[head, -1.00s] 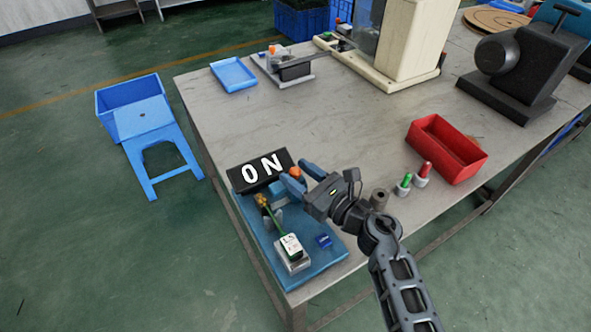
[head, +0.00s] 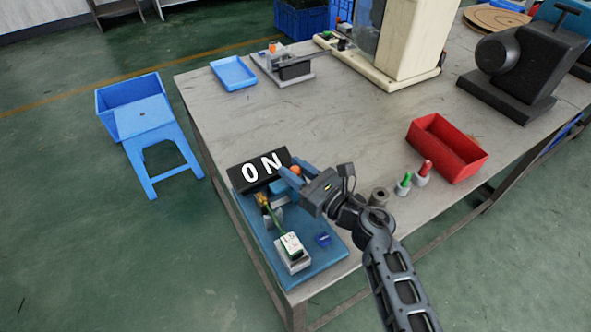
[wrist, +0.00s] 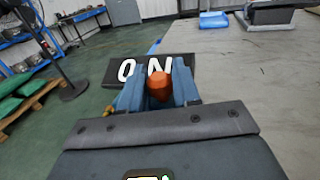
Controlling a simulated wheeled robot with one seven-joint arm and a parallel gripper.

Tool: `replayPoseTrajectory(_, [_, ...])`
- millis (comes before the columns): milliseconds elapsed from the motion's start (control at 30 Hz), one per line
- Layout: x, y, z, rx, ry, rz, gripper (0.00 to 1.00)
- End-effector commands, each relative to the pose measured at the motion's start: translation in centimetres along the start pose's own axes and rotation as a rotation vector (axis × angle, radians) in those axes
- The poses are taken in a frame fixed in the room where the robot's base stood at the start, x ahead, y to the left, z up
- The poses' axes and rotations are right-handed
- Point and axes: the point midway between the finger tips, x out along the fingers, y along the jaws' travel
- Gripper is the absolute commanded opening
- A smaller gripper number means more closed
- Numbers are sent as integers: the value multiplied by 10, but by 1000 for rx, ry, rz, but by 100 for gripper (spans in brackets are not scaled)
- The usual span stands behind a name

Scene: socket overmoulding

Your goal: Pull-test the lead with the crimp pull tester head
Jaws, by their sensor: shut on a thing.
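The crimp pull tester stands on a blue base plate (head: 318,272) at the near left corner of the table, with a black display (head: 258,171) reading ON. Its head has an orange knob (head: 295,170), which also shows between the blue fingers in the wrist view (wrist: 159,86). My gripper (head: 293,171) is shut on this knob, and its fingers partly hide it. The green lead (head: 276,222) runs from a brass-coloured end (head: 262,199) at the tester to a white block (head: 291,245) at the front of the plate. The grip on the lead's end is too small to tell.
A small blue part (head: 323,239) lies on the plate. Right of my arm stand a grey cylinder (head: 379,197), green and red plugs in holders (head: 403,184), and a red bin (head: 447,148). A blue tray (head: 233,74) lies far left. The table's middle is clear.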

Motion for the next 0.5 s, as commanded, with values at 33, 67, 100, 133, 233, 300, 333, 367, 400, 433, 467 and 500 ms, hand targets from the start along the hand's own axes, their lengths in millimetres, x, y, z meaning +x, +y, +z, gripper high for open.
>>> replayPoseTrajectory(33, [0, 0, 0, 0, 0, 0, 0])
replayPoseTrajectory(67, [0, 0, 0, 0, 0, 0, 0])
replayPoseTrajectory(100, [0, 0, 0, 0, 0, 0, 0])
replayPoseTrajectory(133, [0, 0, 0, 0, 0, 0, 0])
replayPoseTrajectory(233, [0, 0, 0, 0, 0, 0, 0])
replayPoseTrajectory(300, [1, 4, -1, 0, 1, 1, 0])
replayPoseTrajectory(333, [2, 7, -1, 0, 1, 1, 0])
replayPoseTrajectory(367, [3, 12, -2, 1, 2, 2, 0])
replayPoseTrajectory(400, [5, 19, -2, 0, 2, 3, 0])
replayPoseTrajectory(433, [6, 25, -2, 0, 2, 3, 0])
replayPoseTrajectory(467, [8, 30, -2, 0, 2, 4, 0])
replayPoseTrajectory(500, [9, 36, -2, 0, 1, 4, 0])
